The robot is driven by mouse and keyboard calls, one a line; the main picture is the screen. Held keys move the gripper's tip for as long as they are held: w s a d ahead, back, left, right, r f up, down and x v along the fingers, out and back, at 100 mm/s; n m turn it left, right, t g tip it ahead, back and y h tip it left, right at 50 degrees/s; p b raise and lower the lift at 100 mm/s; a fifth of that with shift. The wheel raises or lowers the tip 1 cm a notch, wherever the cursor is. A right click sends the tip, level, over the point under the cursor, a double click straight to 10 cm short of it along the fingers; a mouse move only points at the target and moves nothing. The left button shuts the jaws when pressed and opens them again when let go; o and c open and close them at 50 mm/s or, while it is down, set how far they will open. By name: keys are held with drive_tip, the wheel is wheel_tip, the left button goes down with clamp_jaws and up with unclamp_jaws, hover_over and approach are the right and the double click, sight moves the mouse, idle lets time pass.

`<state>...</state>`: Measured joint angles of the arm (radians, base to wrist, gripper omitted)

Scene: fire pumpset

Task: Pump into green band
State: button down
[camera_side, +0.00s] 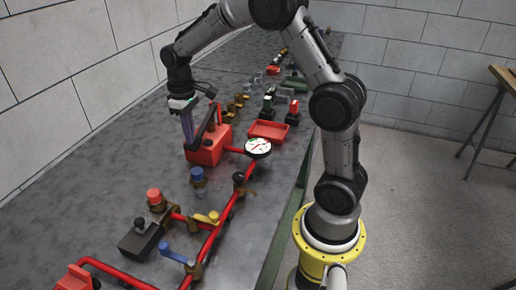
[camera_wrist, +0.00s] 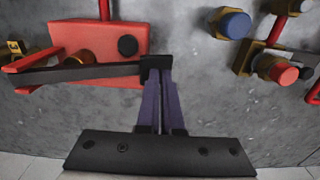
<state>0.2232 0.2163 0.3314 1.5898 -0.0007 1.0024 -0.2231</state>
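The red pump (camera_side: 208,147) stands on the grey bench, and its red body also shows in the wrist view (camera_wrist: 98,42). A black pump handle (camera_side: 208,124) slants down across it; in the wrist view the handle (camera_wrist: 95,72) runs left to right. My gripper (camera_side: 190,144) points down beside the pump. In the wrist view its purple fingers (camera_wrist: 158,75) are close together at the handle's black end block, which they appear to pinch. The round white gauge (camera_side: 258,147) right of the pump shows green and red marks; its exact reading is too small to tell.
A red tray (camera_side: 268,131) lies behind the gauge. Red pipes with a blue knob (camera_side: 197,174), a red knob (camera_side: 154,196), a yellow lever (camera_side: 206,218) and a blue lever (camera_side: 175,255) fill the near bench. Bare bench lies left of the pump.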

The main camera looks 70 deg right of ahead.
drive_tip(key=shift+r, duration=2.75)
drive_tip(key=shift+f, duration=2.85)
drive_tip(key=shift+r, duration=2.85)
drive_tip(key=shift+f, duration=0.15)
